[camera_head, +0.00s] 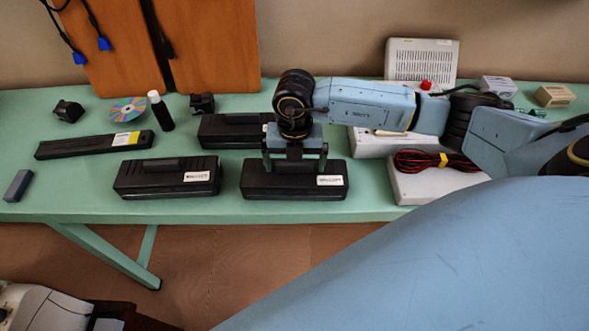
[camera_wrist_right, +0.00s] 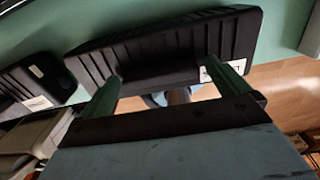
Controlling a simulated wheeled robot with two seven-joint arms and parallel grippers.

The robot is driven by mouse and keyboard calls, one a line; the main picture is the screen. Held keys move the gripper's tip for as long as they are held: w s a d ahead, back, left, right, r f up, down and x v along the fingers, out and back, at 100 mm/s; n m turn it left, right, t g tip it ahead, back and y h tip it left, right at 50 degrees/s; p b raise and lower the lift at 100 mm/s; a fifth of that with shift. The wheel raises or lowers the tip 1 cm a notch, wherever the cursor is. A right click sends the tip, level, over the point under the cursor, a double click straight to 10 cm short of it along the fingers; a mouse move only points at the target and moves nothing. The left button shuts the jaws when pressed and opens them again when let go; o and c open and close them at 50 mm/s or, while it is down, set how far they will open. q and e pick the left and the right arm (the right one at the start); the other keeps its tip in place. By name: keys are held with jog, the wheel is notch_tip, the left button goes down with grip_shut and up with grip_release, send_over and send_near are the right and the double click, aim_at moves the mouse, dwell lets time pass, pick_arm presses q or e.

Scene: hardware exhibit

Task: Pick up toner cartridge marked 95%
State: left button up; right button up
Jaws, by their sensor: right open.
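Several black toner cartridges with white labels lie on the green table: one at front right (camera_head: 255,188), one at front left (camera_head: 140,182) and one behind (camera_head: 217,131). The label print is too small to read, so I cannot tell which is marked 95%. My right gripper (camera_head: 295,164) points down over the front right cartridge, open, with its fingers apart along the cartridge's length. In the right wrist view, the open fingers (camera_wrist_right: 163,76) appear near the ends of the raised grip of this cartridge (camera_wrist_right: 165,45). Contact cannot be judged. My left gripper is not in view.
Grey boxes with a coiled cable (camera_head: 425,160) stand right. Another cartridge (camera_wrist_right: 45,80) shows beside mine in the wrist view.

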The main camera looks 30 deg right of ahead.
jog(key=shift+c, duration=0.4)
jog(key=c, duration=1.7)
jog(key=shift+w, duration=0.1)
jog(key=shift+c, duration=0.9)
jog(key=shift+r, duration=0.15)
